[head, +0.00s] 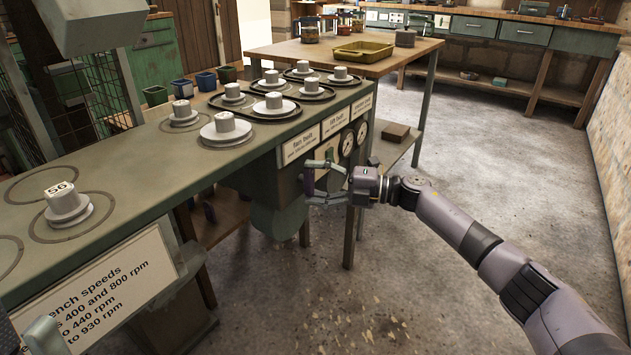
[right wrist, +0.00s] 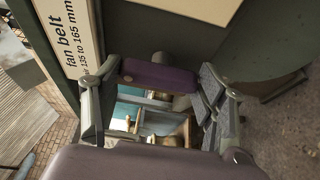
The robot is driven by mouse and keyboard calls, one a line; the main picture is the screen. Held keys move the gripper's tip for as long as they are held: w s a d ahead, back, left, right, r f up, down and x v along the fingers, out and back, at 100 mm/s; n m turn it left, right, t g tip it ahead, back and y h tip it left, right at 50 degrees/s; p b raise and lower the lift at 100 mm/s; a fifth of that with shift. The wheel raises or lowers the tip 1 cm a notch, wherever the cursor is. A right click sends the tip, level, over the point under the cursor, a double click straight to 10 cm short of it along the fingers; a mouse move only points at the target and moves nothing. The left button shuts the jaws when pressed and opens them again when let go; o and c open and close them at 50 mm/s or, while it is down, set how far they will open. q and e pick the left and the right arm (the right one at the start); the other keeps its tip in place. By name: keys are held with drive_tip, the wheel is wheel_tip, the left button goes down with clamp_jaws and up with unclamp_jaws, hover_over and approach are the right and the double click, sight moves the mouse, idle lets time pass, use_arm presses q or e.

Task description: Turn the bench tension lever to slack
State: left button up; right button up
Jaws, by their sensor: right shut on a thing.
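My right gripper (head: 325,183) is at the bench's front face, below the fan belt label (head: 300,145). Its fingers are closed on a dark purple piece (head: 308,179), which seems to be the grip of the tension lever. This piece also shows between the fingertips in the right wrist view (right wrist: 158,75). The rest of the lever is hidden or too small to make out, so its setting cannot be read.
The green bench (head: 120,160) carries several pale stepped pulleys, one marked 56 (head: 64,200). Gauges (head: 347,143) sit on its front face right of my gripper. A wooden table (head: 330,55) with a yellow tray (head: 364,50) stands behind. The floor (head: 470,150) at right is clear.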

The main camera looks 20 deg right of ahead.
drive_tip(key=shift+s+a+f, duration=0.1)
drive_tip(key=shift+f, duration=0.05)
drive_tip(key=o, duration=1.1)
drive_tip(key=shift+o, duration=0.2)
drive_tip(key=v, duration=1.2)
